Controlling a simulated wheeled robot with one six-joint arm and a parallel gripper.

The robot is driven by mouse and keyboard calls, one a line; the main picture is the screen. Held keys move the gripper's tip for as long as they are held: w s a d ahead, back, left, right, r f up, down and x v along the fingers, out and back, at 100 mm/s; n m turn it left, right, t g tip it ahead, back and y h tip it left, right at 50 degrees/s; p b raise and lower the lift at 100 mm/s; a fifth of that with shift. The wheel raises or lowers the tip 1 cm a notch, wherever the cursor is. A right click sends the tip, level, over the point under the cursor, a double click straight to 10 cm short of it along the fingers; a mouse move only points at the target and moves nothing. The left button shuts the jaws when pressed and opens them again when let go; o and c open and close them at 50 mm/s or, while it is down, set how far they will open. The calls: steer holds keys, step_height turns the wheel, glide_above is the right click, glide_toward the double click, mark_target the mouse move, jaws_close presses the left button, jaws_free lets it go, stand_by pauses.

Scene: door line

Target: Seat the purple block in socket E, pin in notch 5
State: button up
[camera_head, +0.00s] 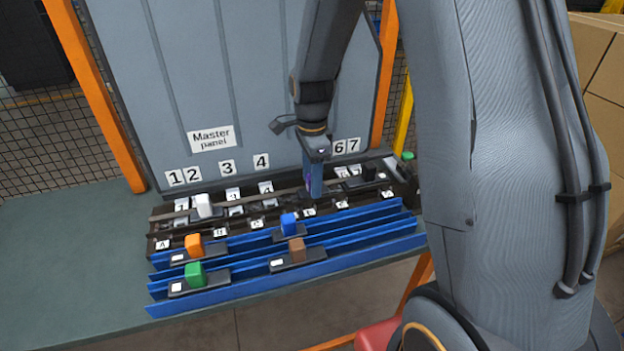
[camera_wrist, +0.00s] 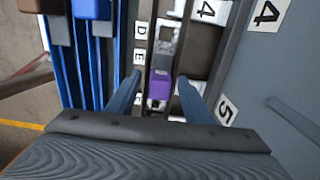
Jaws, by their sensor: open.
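The purple block (camera_wrist: 160,86) is in the dark socket strip in the wrist view, between my two fingers. In the head view only a purple sliver (camera_head: 308,184) shows beside the fingers. My gripper (camera_wrist: 159,82) is open, with one blue finger on each side of the block and a gap visible on both sides. In the head view my gripper (camera_head: 313,190) points down over the strip. The E label (camera_wrist: 137,57) shows left of the block's far end. A panel label 5 (camera_wrist: 226,108) is at right. I cannot tell whether the pin is in notch 5.
Blue rails (camera_head: 350,262) in front carry orange (camera_head: 193,244), green (camera_head: 195,273), blue (camera_head: 289,223) and brown (camera_head: 297,249) blocks. A white block (camera_head: 203,205) stands in the strip at left. The grey master panel (camera_head: 240,90) rises behind. The table's left side is clear.

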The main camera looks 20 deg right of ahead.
step_height(320, 180, up, 8)
steer(key=shift+f+b, duration=0.15)
steer(key=shift+b, duration=0.55)
